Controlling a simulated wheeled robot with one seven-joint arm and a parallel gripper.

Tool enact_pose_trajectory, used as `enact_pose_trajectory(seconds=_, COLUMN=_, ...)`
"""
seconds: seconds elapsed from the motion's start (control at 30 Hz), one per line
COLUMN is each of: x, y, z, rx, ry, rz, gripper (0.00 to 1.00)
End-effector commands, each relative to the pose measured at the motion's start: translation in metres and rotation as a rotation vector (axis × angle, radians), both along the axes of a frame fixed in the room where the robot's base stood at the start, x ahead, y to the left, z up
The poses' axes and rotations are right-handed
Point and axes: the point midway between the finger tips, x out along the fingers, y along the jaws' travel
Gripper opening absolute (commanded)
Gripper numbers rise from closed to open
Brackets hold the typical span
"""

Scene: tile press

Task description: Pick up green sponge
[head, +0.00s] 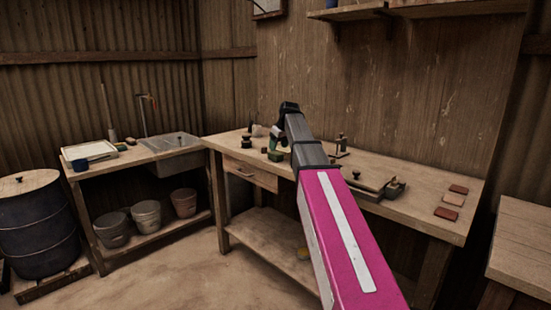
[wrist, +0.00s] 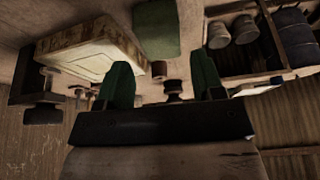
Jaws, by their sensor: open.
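A plain dark green block, which looks like the green sponge (wrist: 157,28), lies on the workbench at the top middle of the wrist view. In the head view a small green block (head: 275,156) shows on the bench below my gripper (head: 273,138). My gripper, with green fingers, also shows in the wrist view (wrist: 160,64). Its fingers are apart, with nothing held between them. The block lies beyond the fingertips, apart from them. Another small green thing (head: 121,147) is by the sink, too small to make out.
The workbench (head: 420,218) holds a tile press (head: 375,187) and several tiles (head: 453,199) to the right. A dark knobbed piece (wrist: 173,90) stands behind the fingers in the wrist view. A sink (head: 172,144), buckets (head: 145,215) and a barrel (head: 38,222) are left. Floor is clear at front left.

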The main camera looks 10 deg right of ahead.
Motion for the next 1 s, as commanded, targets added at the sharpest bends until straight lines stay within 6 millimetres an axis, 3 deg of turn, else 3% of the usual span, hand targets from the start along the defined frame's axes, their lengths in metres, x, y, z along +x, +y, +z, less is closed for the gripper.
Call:
enact_pose_trajectory(seconds=0.17, x=0.005, y=0.003, z=-0.009, rx=0.000, ry=-0.001, rz=0.000, gripper=0.62)
enact_pose_trajectory(seconds=0.5, x=0.021, y=0.013, z=-0.047, rx=0.000, ry=0.000, rz=-0.001, gripper=0.62)
enact_pose_trajectory(seconds=0.73, x=0.022, y=0.014, z=-0.049, rx=0.000, ry=-0.001, rz=-0.001, gripper=0.62)
enact_pose_trajectory(seconds=0.87, x=0.022, y=0.014, z=-0.048, rx=0.000, ry=-0.001, rz=-0.001, gripper=0.26)
enact_pose_trajectory(seconds=1.0, x=0.022, y=0.014, z=-0.048, rx=0.000, ry=-0.001, rz=-0.001, gripper=0.26)
